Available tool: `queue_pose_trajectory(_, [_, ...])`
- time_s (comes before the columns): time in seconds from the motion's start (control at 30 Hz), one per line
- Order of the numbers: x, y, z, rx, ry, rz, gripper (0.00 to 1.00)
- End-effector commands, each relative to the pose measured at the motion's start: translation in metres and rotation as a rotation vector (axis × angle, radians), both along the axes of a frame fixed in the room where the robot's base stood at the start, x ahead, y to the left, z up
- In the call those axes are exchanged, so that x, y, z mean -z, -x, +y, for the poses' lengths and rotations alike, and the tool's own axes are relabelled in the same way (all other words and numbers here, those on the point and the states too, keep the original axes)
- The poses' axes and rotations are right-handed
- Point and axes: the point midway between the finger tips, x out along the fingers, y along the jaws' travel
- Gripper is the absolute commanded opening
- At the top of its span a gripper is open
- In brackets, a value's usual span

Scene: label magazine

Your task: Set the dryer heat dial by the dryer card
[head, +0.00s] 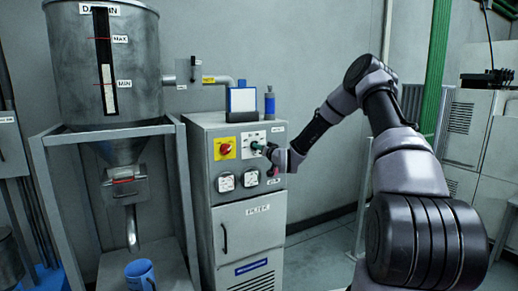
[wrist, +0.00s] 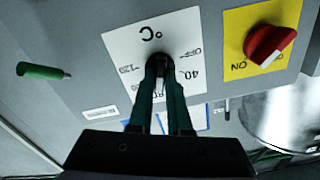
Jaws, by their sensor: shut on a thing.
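The dryer (head: 240,222) is a grey cabinet in the head view. Its heat dial (wrist: 158,61) is a black knob on a white plate (wrist: 122,44) marked °C, with OFF, 40 and 120 readable around it. My gripper (wrist: 162,70) is shut on the knob, its two dark green fingers on either side; it also shows at the panel in the head view (head: 266,149). The fingers partly cover the lower scale, and the knob's pointer is hidden. A white, blue-edged card (head: 242,99) stands on top of the dryer; its writing is too small to read.
A red rotary switch (wrist: 268,44) on a yellow plate sits beside the dial. A green handle (wrist: 42,71) sticks out on the other side. Two gauges (head: 226,182) are below the dial. A blue bottle (head: 269,103) stands by the card. A hopper (head: 75,65) is at left.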

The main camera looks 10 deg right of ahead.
Motion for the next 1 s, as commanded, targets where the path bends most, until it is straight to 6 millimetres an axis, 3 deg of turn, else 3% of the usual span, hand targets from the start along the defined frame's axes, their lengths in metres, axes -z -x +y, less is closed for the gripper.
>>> queue_pose_trajectory(0.3, [0.003, 0.001, 0.000, 0.000, 0.000, 0.006, 0.00])
queue_pose_trajectory(0.33, [0.003, 0.001, 0.000, 0.000, 0.000, 0.006, 0.24])
queue_pose_trajectory(0.4, [0.002, 0.001, 0.000, -0.001, 0.000, 0.005, 0.46])
queue_pose_trajectory(0.77, [0.001, 0.003, -0.001, 0.000, 0.000, 0.002, 0.46])
queue_pose_trajectory(1.0, [0.001, 0.038, -0.014, 0.001, 0.001, 0.003, 0.46])
